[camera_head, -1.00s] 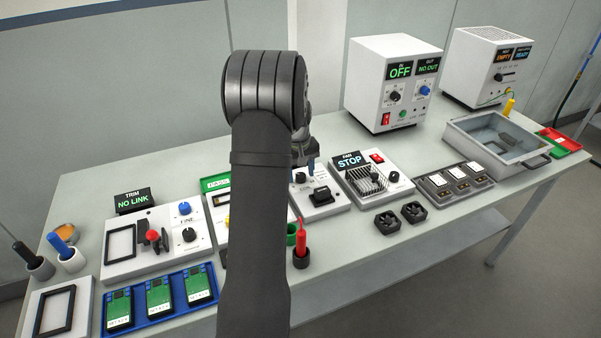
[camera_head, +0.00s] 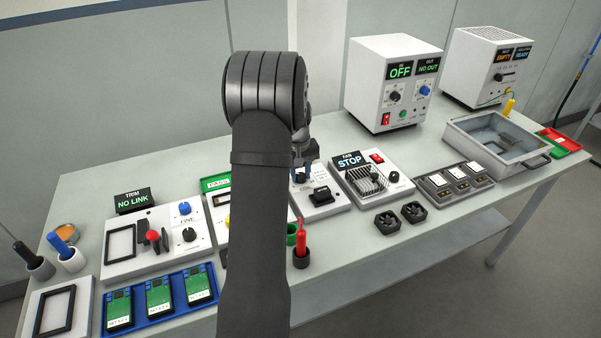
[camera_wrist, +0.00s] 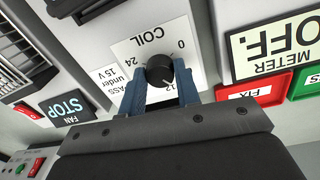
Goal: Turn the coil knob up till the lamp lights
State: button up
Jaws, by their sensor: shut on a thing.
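The coil knob (camera_wrist: 159,69) is a black round knob on a white COIL dial (camera_wrist: 150,45) marked 0, 12 and 24. Its white pointer line is hard to read. The blue fingers of my gripper (camera_wrist: 162,85) are shut on the knob, one on each side, in the wrist view. In the head view, my gripper (camera_head: 303,172) is down at the knob, on the white coil panel (camera_head: 322,208), partly behind my arm. A black block (camera_head: 321,194) sits on the same panel. I cannot make out a lamp on the coil panel.
The fan panel (camera_head: 372,185) reading STOP stands close on the right. In the wrist view, a METER OFF display (camera_wrist: 275,42) and red FIX bin (camera_wrist: 250,94) lie on the other side. The trim panel (camera_head: 130,250) is at the left.

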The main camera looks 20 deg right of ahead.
jog(key=shift+w+m, duration=0.1)
jog(key=shift+m, duration=2.5)
jog(key=o, duration=1)
jog(key=r, duration=1.7)
jog(key=shift+w+a+r, duration=0.2)
jog(key=shift+w+a, duration=0.05)
jog(key=shift+a, duration=0.15)
jog(key=shift+s, duration=0.1)
